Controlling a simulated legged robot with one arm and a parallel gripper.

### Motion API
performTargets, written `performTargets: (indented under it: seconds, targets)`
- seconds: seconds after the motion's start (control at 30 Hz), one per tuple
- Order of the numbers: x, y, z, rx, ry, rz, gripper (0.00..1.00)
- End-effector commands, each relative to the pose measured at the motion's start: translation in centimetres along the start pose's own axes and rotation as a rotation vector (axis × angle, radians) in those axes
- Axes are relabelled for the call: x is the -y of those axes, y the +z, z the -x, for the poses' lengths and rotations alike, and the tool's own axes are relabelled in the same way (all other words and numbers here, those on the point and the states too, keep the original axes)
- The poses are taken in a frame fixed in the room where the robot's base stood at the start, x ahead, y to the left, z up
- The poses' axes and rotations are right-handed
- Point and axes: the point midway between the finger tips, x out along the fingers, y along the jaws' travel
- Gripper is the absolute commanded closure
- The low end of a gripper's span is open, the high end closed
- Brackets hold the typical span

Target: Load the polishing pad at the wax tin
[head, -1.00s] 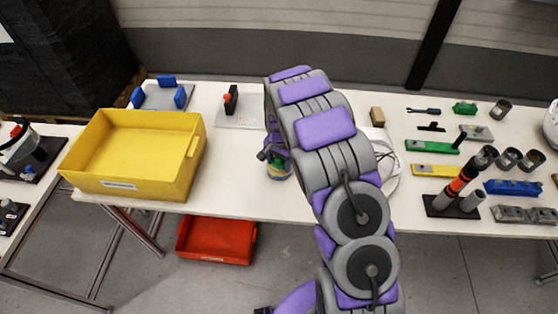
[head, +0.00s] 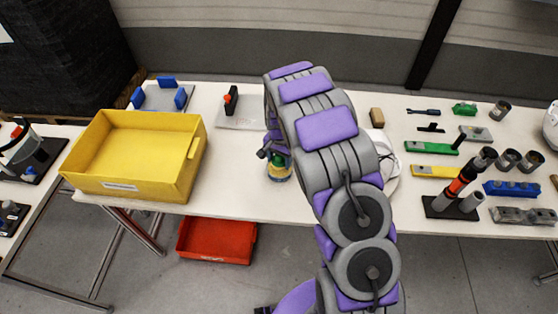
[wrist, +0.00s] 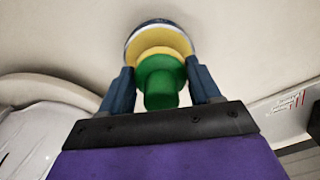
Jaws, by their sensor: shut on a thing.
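The polishing pad, with its green handle (wrist: 160,88), is between my gripper's (wrist: 162,84) dark blue fingers in the wrist view. My gripper is shut on it. Beyond the green part is a yellow layer, and beyond that the wax tin (wrist: 130,36), a round tin with a blue and pale rim and yellow inside. The pad is over the tin; I cannot tell whether they touch. In the head view the tin (head: 279,177) is on the table, just below my gripper (head: 273,153), with some green of the pad (head: 279,160) showing. My arm partly hides the spot.
A large yellow bin (head: 120,185) stands left on the white table (head: 235,190). A grey board with a black and red tool (head: 231,99) is behind. A round white item (head: 391,180) sits right of my arm. Several tools and blocks fill the right side.

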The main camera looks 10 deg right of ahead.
Motion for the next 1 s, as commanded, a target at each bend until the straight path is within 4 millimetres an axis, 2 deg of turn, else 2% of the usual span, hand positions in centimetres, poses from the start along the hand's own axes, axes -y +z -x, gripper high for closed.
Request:
performTargets:
  seconds: [0.6, 1.0]
  targets:
    - [0.2, -0.1, 4.7, -0.005, -0.004, 0.001, 0.62]
    - [0.1, -0.1, 4.8, -0.005, -0.003, 0.0, 0.62]
